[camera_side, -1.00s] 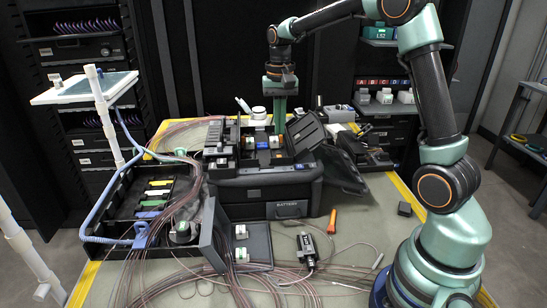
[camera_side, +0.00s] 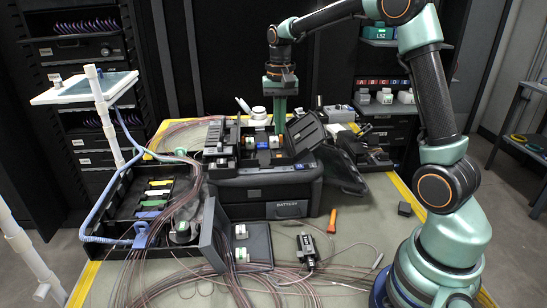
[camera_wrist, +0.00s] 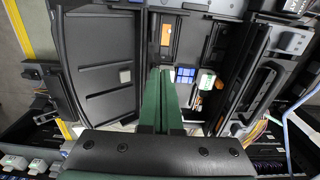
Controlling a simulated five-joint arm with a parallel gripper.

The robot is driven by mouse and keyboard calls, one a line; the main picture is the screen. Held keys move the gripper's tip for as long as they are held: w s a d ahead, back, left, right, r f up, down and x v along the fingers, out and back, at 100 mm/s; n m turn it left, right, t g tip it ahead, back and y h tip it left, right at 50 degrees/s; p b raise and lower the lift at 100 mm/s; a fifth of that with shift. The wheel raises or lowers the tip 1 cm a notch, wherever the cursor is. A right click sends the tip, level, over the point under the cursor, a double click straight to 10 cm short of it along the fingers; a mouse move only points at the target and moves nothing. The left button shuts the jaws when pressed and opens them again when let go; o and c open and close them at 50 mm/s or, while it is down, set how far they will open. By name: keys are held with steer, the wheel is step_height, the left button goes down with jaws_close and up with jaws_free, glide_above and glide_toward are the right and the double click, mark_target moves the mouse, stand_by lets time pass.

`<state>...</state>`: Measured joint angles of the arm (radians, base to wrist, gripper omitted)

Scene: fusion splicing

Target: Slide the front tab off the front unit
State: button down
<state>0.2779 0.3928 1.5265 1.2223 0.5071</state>
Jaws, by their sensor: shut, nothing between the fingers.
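The black splicer unit (camera_side: 266,197) sits on the bench in the side view, with a drawer front marked BATTERY (camera_side: 288,209) facing the camera. I cannot tell which part is the front tab. My gripper (camera_side: 279,130) points down over the back of the unit's open top, fingers shut and empty. In the wrist view the shut green fingers (camera_wrist: 162,72) reach toward blue squares (camera_wrist: 185,74), a white-green part (camera_wrist: 206,79) and an orange part (camera_wrist: 166,36). Contact cannot be judged.
An open black case (camera_side: 112,215) with fiber coils stands at the left. A flat black tray (camera_side: 262,240) with white-green holders, a small black device (camera_side: 307,247) and an orange tool (camera_side: 332,221) lie in front. Loose fibers cover the front of the bench.

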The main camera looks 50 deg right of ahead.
steer(key=shift+d+f, duration=0.1)
steer(key=shift+f, duration=0.1)
stand_by(0.5)
steer(key=shift+f, duration=0.7)
steer(key=shift+w+d, duration=0.95)
steer(key=shift+w, duration=0.1)
stand_by(0.6)
steer(key=shift+r, duration=0.1)
steer(key=shift+s+a+r, duration=0.1)
steer(key=shift+r, duration=1.35)
steer(key=shift+s+a+r, duration=0.1)
steer(key=shift+r, duration=1.35)
